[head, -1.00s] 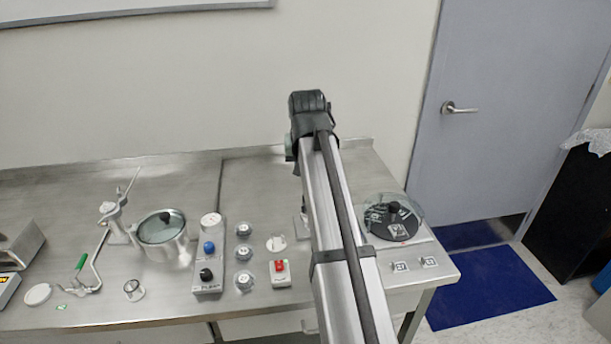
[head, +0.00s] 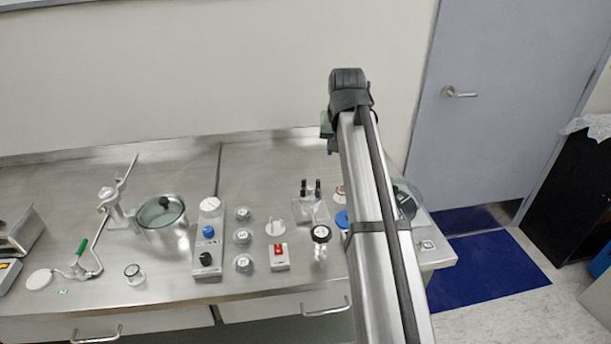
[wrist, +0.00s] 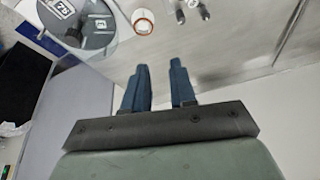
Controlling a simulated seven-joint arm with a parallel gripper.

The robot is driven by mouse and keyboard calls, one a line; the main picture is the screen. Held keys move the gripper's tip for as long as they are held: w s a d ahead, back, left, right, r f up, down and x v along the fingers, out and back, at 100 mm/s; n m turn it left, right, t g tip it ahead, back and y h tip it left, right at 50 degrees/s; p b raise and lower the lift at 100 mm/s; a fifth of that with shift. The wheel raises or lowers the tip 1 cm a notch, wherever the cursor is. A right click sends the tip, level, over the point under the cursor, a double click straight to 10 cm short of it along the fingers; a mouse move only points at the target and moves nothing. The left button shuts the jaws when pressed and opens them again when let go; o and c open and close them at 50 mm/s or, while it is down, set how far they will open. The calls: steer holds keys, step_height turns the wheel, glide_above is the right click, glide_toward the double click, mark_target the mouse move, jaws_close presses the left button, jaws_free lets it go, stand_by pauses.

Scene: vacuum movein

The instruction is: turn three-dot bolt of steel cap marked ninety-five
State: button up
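My gripper (wrist: 160,66) shows in the wrist view with two dark blue fingers apart and nothing between them. In the head view its fingers are hidden behind my arm. Three small round steel caps (head: 242,237) stand in a column on the bench, but their marks are too small to read. A black disc under a clear cover (wrist: 95,25) lies at the upper left of the wrist view, with number tags on it. One tag (wrist: 62,8) looks like 75 or 95, upside down. I cannot make out a three-dot bolt.
A two-peg black fixture (head: 311,195) stands left of my arm, near a black-topped knob (head: 321,233). A red switch box (head: 279,256), a knob panel (head: 208,245) and a lidded pot (head: 162,218) stand farther left. The back of the steel bench (head: 265,160) is clear.

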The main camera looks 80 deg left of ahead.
steer(key=w+a, duration=0.1)
steer(key=n+g+h, duration=0.2)
steer(key=n+g, duration=0.2)
steer(key=n, duration=0.9)
glide_toward(304, 179)
steer(key=x, duration=0.8)
steer(key=shift+s+f, duration=0.1)
steer(key=shift+f, duration=0.3)
steer(key=shift+c, duration=0.4)
jaws_close()
